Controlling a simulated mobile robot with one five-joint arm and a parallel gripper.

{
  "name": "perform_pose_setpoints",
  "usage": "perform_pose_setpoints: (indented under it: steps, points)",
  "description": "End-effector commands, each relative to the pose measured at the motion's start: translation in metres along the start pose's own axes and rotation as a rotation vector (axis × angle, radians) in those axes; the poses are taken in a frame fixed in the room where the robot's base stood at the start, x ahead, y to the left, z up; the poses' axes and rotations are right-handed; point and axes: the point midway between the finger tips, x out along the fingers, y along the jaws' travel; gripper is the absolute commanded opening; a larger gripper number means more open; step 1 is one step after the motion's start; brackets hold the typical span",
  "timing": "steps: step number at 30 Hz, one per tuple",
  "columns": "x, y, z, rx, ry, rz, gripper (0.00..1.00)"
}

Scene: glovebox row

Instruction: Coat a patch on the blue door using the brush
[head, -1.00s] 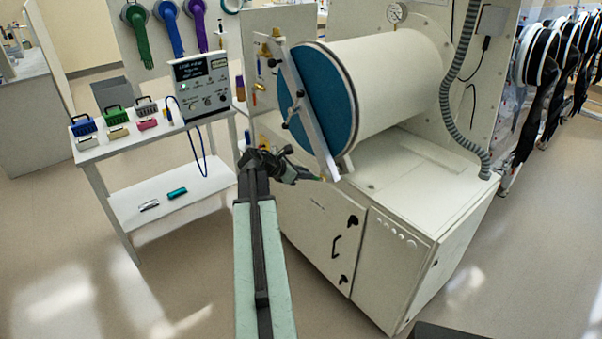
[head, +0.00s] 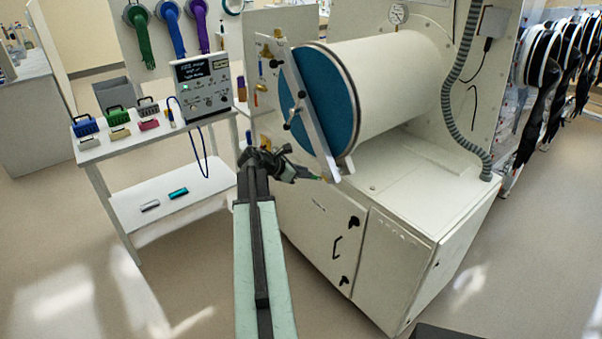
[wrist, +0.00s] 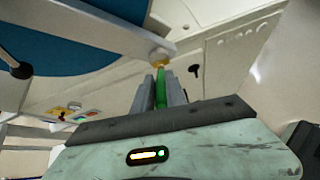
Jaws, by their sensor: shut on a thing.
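The blue door (head: 313,88) is the round end of a large white cylinder, with a pale bar (head: 310,105) across its front. It also fills the upper left of the wrist view (wrist: 65,42). My gripper (head: 303,174) is shut on the brush, just below the door. In the wrist view the brush's green handle (wrist: 161,88) stands between the two grey fingers. Its yellowish tip (wrist: 159,62) points away from me, close to the lower end of the pale bar in that picture. I cannot tell whether the tip touches anything.
The white cabinet (head: 385,250) under the cylinder stands close to my arm. A white shelf table (head: 110,150) at the left holds a control box (head: 203,85) and several small coloured boxes. A grey ribbed hose (head: 462,75) hangs at the right. The floor at the left is clear.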

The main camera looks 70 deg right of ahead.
Motion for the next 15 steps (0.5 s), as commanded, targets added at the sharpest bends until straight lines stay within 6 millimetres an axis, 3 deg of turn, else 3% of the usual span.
perform_pose_setpoints:
  steps: [7, 15]
  points:
    - [-0.013, 0.003, 0.017, -0.001, -0.003, 0.0, 0.0]
    - [-0.012, -0.003, 0.017, 0.0, -0.002, 0.0, 0.0]
